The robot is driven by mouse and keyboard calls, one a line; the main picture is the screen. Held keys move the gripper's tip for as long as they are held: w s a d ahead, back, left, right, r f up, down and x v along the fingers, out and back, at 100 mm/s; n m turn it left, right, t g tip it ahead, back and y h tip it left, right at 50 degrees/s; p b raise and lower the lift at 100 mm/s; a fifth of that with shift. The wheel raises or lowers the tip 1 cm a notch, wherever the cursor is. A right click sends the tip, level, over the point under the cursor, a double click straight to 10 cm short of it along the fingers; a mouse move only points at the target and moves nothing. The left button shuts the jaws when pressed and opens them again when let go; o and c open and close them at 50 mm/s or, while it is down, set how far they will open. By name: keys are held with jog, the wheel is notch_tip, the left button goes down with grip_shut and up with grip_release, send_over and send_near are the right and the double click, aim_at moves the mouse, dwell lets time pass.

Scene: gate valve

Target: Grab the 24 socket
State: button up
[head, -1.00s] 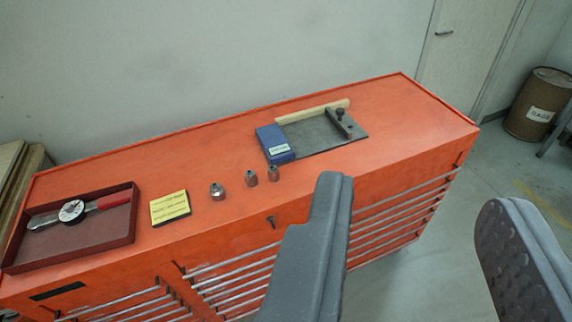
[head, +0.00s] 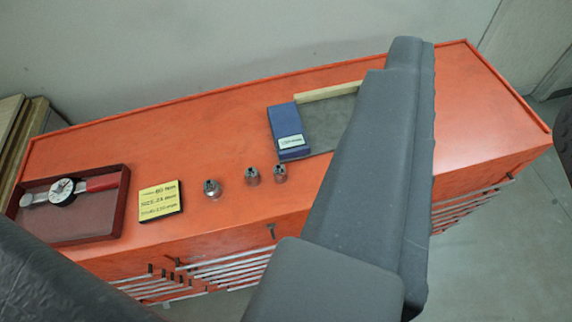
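Three small metal sockets stand in a row on the orange tool chest (head: 330,180). The left socket (head: 212,190) looks the largest. The middle socket (head: 252,177) and the right socket (head: 280,173) are close together. I cannot read a size on any socket. My gripper (head: 205,150) is open and empty, close to the camera. One grey finger crosses the picture right of the sockets, and a dark textured finger fills the lower left corner. The sockets show in the gap between them, farther away, and nothing touches them.
A yellow note (head: 160,201) with partly legible writing, seemingly including "24", lies left of the sockets. A dark red tray (head: 122,205) holds a torque wrench (head: 62,192). A blue box (head: 286,131) stands behind the sockets, beside a grey plate (head: 337,113) partly hidden by my finger.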

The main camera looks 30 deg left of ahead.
jog(key=shift+o, duration=0.5)
jog(key=shift+w, duration=0.15)
jog(key=w+d+f+n+t+h+p, duration=0.1)
jog(key=w+f, duration=0.1)
jog(key=w, duration=0.4)
jog(key=w+d+f+t+h, duration=0.1)
jog(key=w+d+f, duration=0.1)
jog(key=w, duration=0.5)
jog(key=w+a+f+n+y+p, duration=0.1)
jog(key=w+a+f+n+y, duration=0.3)
jog(key=w+f, duration=0.5)
jog(key=n+g+y+p, duration=0.2)
jog(key=n+g+y, duration=0.4)
jog(key=g+y, duration=0.35)
send_near(283, 175)
jog(key=shift+h, duration=0.35)
jog(key=x, duration=0.5)
jog(key=shift+a+r, duration=0.1)
jog(key=shift+a, duration=0.2)
jog(key=shift+r+x, duration=0.1)
jog(key=shift+x, duration=1.5)
jog(key=shift+r+x, duration=0.15)
jog(key=shift+x, duration=1.4)
jog(key=c, duration=0.8)
